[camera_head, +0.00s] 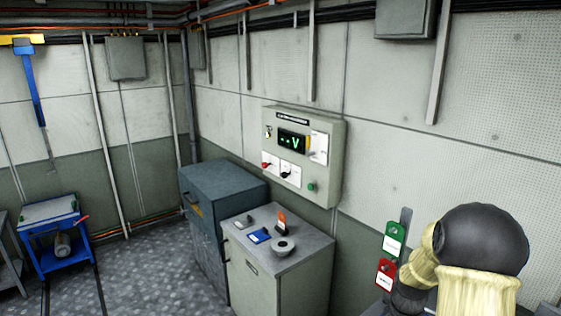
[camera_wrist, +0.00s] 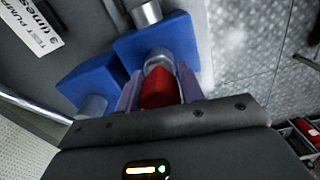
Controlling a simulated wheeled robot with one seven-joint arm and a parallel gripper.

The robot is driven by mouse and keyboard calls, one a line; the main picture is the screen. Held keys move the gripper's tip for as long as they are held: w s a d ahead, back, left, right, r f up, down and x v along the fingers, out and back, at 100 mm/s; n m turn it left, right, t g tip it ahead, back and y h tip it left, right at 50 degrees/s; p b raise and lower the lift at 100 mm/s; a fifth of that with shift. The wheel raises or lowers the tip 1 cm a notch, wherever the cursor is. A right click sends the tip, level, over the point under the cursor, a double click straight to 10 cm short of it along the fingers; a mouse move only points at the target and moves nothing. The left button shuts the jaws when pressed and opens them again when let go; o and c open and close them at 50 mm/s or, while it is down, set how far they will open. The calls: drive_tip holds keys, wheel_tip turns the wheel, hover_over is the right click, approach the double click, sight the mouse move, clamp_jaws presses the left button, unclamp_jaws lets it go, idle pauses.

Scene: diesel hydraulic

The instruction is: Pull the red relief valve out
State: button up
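The red relief valve (camera_wrist: 159,90) shows in the wrist view between the two purple fingers of my gripper (camera_wrist: 161,92). A silver round part is at its far end, over a blue block (camera_wrist: 190,50). The fingers lie along both sides of the red part, with no clear gap seen, so my gripper looks shut on it. The valve's seat in the block is partly hidden. In the head view neither the valve nor my gripper can be made out; my arm fills the lower right.
A second blue block (camera_wrist: 88,85) with a silver cylinder lies at left in the wrist view, beside a pump label (camera_wrist: 32,25). The head view shows a grey cabinet (camera_head: 264,290) with small items on top, a wall panel (camera_head: 327,130), and a blue cart (camera_head: 70,258). Open floor lies left.

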drive_tip(key=shift+r+p, duration=0.3)
drive_tip(key=shift+r, duration=0.05)
drive_tip(key=shift+c, duration=0.4)
drive_tip(key=shift+r+p, duration=0.35)
drive_tip(key=shift+r, duration=0.05)
drive_tip(key=shift+r+p, duration=1.25)
drive_tip(key=shift+r, duration=0.2)
drive_tip(key=shift+r+p, duration=1.65)
drive_tip(key=shift+r, duration=0.35)
drive_tip(key=shift+w+f, duration=0.1)
